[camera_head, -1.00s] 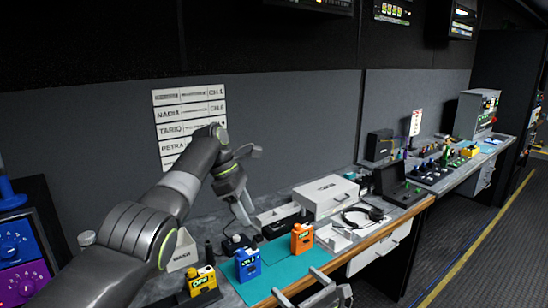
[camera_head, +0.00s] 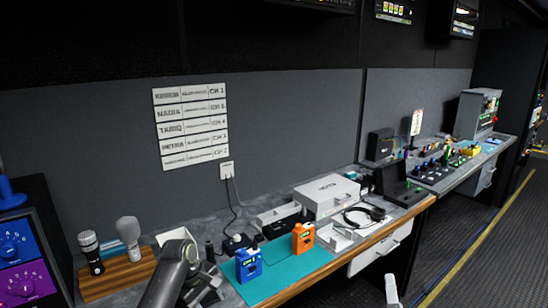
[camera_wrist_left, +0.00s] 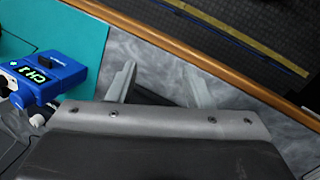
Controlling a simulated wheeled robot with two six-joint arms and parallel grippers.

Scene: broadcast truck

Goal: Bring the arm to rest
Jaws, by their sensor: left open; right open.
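My left arm comes in low at the bottom of the head view, folded over the front of the counter. My left gripper (camera_head: 207,284) is beside the teal mat, left of the blue pack (camera_head: 248,263). In the left wrist view its two fingers (camera_wrist_left: 160,70) are apart with nothing between them, above bare grey counter. The blue pack (camera_wrist_left: 45,78) shows there at the left, apart from the fingers. My right gripper (camera_head: 391,290) shows only as a pale part at the bottom edge, past the counter's front; nothing is seen in it.
An orange pack (camera_head: 303,238) stands on the teal mat (camera_head: 290,270). Two microphones stand on a wooden block (camera_head: 118,278) at left. A white case (camera_head: 326,195), a headset (camera_head: 366,214) and a dark console (camera_head: 398,186) stand farther right. The aisle floor (camera_head: 470,235) is clear.

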